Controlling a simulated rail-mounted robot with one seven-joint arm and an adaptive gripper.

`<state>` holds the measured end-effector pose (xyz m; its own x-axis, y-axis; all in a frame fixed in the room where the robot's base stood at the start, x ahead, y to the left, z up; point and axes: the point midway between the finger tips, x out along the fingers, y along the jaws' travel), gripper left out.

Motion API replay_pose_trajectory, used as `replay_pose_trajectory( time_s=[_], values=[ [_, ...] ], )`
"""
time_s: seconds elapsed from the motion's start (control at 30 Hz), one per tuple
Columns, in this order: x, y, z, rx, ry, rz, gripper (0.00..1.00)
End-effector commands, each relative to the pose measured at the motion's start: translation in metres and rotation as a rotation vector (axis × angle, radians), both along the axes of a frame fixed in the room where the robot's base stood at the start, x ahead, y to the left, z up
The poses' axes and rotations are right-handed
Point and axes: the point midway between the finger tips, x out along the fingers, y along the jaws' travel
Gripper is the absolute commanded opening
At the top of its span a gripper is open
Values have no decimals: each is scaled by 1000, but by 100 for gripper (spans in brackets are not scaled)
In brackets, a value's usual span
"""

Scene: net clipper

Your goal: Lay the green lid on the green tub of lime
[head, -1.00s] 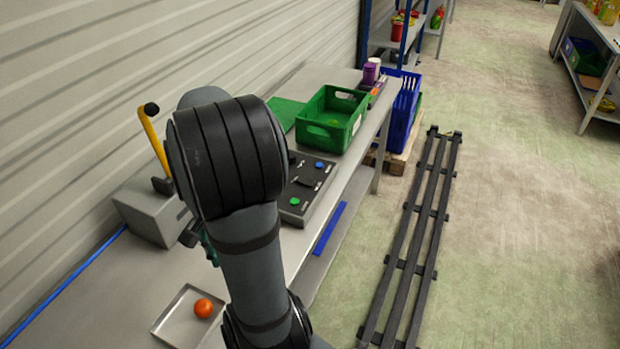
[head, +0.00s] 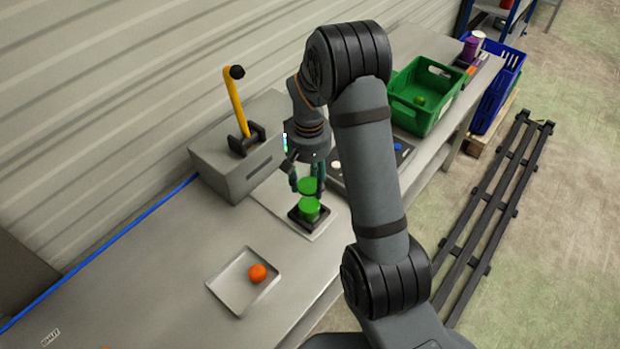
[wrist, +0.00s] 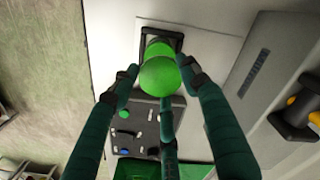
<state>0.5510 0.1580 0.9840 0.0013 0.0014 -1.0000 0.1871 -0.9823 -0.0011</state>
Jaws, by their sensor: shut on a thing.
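The green tub (head: 311,210) stands upright in a dark square holder on a pale plate on the bench. My gripper (head: 307,184) is shut on the round green lid (head: 308,187) and holds it just above the tub. A small gap seems to show between lid and tub. In the wrist view, the lid (wrist: 160,77) sits between my fingertips (wrist: 160,82) and partly covers the tub (wrist: 158,48), which shows beyond it. The inside of the tub is hidden.
A grey box with a yellow lever (head: 236,105) stands behind and left. A metal tray (head: 232,284) with an orange ball (head: 258,273) lies in front. A button panel (wrist: 145,125) and a green crate (head: 407,113) are to the right.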

Motion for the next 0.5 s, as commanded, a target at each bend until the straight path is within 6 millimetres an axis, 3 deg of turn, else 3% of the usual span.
replay_pose_trajectory(
  time_s=[0.5],
  values=[
    [-1,0,-53,0,1,-1,31]
  ],
)
